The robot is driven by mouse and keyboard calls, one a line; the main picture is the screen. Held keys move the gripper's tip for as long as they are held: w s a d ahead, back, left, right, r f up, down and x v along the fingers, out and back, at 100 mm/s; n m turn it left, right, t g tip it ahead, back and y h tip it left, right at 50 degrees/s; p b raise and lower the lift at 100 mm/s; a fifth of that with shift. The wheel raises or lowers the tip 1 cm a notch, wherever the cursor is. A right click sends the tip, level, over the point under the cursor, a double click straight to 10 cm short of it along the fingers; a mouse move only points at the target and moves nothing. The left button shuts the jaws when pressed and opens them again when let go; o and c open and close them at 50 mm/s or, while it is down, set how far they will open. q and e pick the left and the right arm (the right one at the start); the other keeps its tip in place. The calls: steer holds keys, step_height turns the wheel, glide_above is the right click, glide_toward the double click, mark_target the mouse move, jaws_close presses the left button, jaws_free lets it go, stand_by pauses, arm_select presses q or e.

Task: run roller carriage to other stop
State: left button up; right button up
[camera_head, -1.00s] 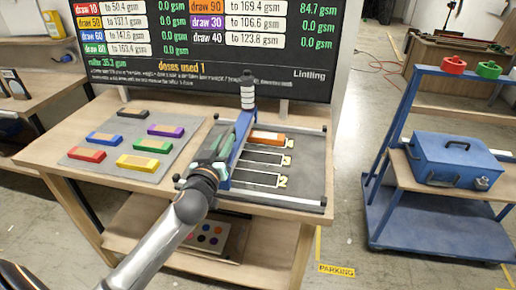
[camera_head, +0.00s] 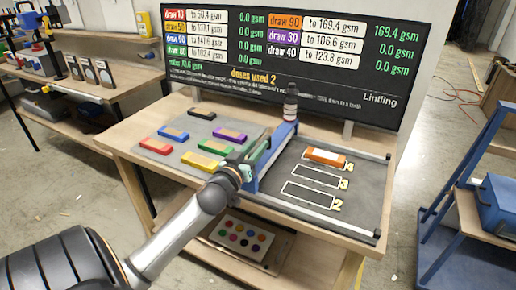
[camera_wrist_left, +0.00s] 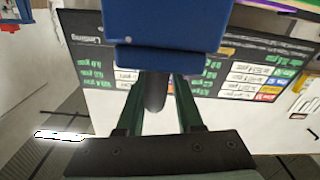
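The roller carriage (camera_head: 272,160) is a blue bar lying across the left part of the grey draw bed (camera_head: 350,205), with a dark and white bottle-like upright at its far end. My left gripper (camera_head: 250,152) is at the carriage's left side. In the left wrist view its green fingers (camera_wrist_left: 155,90) stand either side of a dark rounded handle below the carriage's blue body (camera_wrist_left: 170,25), and look closed on it. The left stop is hidden by my gripper; the right end of the bed (camera_head: 378,234) is clear. My right gripper is not in view.
An orange block (camera_head: 326,157) lies in the top outline on the bed; the other outlines are empty. Several coloured blocks lie on a grey mat (camera_head: 185,155) at left. A screen (camera_head: 280,65) stands behind. A blue cart (camera_head: 455,200) stands at right.

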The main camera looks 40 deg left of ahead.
arm_select(q)
steer(key=shift+o, duration=1.4)
steer(key=shift+s+d+f, duration=0.1)
steer(key=shift+s+d, duration=0.05)
steer(key=shift+s, duration=0.05)
steer(key=v, duration=1.2)
